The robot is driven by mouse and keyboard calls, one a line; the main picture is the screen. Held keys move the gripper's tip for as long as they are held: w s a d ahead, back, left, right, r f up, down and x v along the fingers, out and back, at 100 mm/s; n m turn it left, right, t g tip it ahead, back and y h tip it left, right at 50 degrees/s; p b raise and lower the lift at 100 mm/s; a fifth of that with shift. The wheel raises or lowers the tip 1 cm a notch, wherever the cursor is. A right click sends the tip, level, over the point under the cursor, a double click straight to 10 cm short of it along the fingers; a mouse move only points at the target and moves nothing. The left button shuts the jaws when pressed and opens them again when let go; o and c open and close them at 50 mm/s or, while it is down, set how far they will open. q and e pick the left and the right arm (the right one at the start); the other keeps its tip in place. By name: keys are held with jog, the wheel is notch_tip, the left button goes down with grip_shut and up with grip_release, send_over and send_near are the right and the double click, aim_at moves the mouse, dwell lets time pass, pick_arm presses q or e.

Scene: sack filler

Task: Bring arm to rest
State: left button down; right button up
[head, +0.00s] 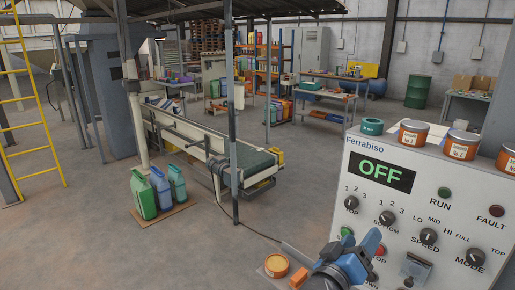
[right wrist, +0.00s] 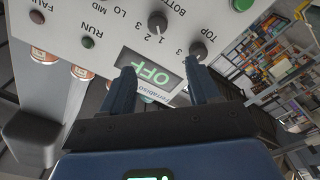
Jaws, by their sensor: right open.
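My right gripper (head: 362,248) is at the bottom of the head view, in front of the lower left part of the grey control panel (head: 405,205). In the right wrist view its two fingers (right wrist: 164,82) stand apart with nothing between them, and the panel's lit display (right wrist: 148,75) shows behind them. The display reads OFF in green in the head view (head: 380,173). I cannot tell whether the fingers touch the panel. The gripper hides part of the lower left buttons and labels. My left gripper is not in view.
Several orange-brown jars (head: 413,132) and a teal ring-shaped item (head: 372,126) stand on the panel's top. The panel carries a speed knob (head: 428,236) and a mode knob (head: 475,258). A conveyor (head: 215,165), a post and several jugs (head: 160,187) stand left. Open floor lies between.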

jog(key=w+a+f+n+t+y, duration=0.2)
jog(key=w+a+n+t+y, duration=0.2)
jog(key=a+n+t+y, duration=0.5)
jog(key=s+a+f+y, duration=0.35)
jog(key=f+y, duration=0.25)
jog(key=y, duration=0.2)
jog(key=s+d+f+m+g+h+b, duration=0.1)
jog(key=s+d+f+m, duration=0.3)
jog(key=s+f, duration=0.5)
jog(key=s+d+f+m+g+h+b, duration=0.1)
jog(key=s+d+f+m, duration=0.3)
jog(key=s+f, duration=0.6)
jog(key=shift+s+d+m+g+h, duration=0.3)
jog(key=shift+s+d+g+h, duration=0.2)
jog(key=shift+s+g, duration=0.5)
jog(key=shift+f, duration=0.1)
